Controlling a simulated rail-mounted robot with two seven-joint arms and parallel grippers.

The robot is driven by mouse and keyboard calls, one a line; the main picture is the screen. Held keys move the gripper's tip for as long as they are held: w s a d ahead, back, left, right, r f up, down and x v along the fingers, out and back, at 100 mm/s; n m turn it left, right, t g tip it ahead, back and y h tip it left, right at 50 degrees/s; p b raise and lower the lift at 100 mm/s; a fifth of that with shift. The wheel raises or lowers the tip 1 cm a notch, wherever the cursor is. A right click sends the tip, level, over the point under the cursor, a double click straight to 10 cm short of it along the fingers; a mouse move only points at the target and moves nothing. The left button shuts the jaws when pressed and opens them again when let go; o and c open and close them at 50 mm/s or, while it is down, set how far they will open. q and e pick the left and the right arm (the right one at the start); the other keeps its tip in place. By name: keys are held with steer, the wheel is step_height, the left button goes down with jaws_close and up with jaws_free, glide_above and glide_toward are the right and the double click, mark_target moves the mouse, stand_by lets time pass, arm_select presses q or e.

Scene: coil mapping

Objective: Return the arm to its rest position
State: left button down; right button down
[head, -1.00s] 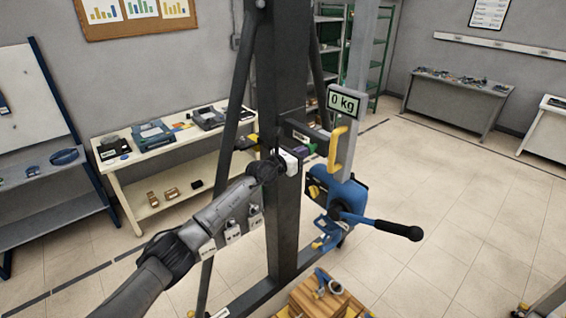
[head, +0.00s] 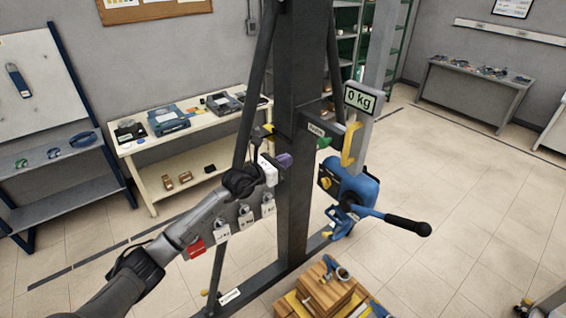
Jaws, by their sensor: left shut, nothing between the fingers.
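My left arm comes in from the lower left, and its grey links reach up toward the dark post (head: 294,200). My left gripper (head: 277,165) is at its end, in front of the post, with a white hand body. It is shut and empty. Its fingertips are small and partly lost against the post and a purple piece (head: 285,160) beside them, so I cannot tell if they touch. My right gripper is not in view.
Wooden blocks (head: 325,288) stand below.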

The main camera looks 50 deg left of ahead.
arm_select(q)
steer(key=shift+s, duration=0.35)
stand_by(0.5)
